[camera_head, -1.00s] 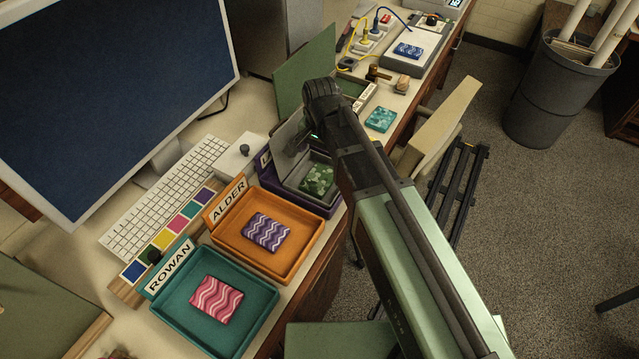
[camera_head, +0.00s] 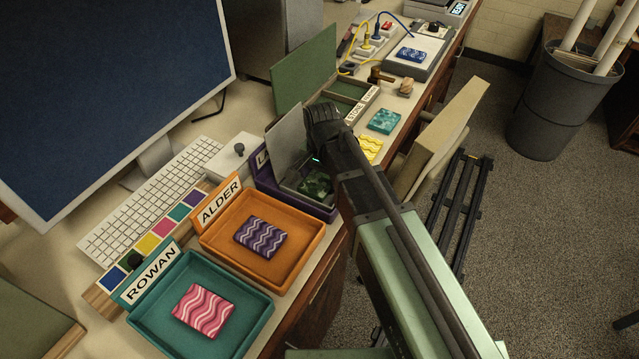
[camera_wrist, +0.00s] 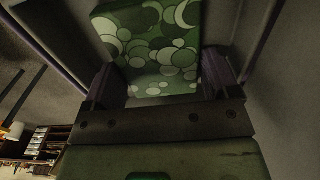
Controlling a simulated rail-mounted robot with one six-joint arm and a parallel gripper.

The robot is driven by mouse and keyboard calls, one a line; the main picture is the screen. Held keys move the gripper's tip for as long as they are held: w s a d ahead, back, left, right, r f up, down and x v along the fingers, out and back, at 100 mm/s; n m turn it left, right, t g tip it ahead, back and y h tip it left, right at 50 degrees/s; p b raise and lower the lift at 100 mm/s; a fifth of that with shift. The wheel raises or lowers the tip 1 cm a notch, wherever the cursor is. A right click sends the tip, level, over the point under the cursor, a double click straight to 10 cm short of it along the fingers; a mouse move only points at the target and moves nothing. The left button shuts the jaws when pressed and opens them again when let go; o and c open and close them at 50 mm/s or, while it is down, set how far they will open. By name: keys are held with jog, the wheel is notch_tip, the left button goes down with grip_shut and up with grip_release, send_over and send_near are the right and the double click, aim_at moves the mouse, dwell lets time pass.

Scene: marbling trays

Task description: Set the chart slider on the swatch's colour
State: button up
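The colour chart (camera_head: 116,275) is a strip of coloured squares in front of the keyboard. Its black slider (camera_head: 135,259) stands near the blue end, by the green square. A green swatch with round blotches (camera_head: 316,183) lies in the purple tray (camera_head: 292,199), partly shaded by my arm. My gripper (camera_wrist: 165,82) is down at this tray, its fingers apart on either side of the green swatch (camera_wrist: 158,45). Whether they touch it is hard to see.
An orange ALDER tray (camera_head: 297,272) holds a purple wavy swatch, and a teal ROWAN tray (camera_head: 256,325) a pink one. Teal (camera_head: 384,121) and yellow (camera_head: 370,148) swatches lie beyond my wrist. The monitor (camera_head: 110,80) stands behind the keyboard (camera_head: 150,200).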

jog(key=c, duration=0.6)
notch_tip(320, 180, up, 20)
jog(key=p, duration=2)
jog(key=b, duration=0.6)
send_over(322, 177)
notch_tip(322, 177, down, 6)
jog(key=r, duration=0.1)
jog(key=shift+p, duration=0.55)
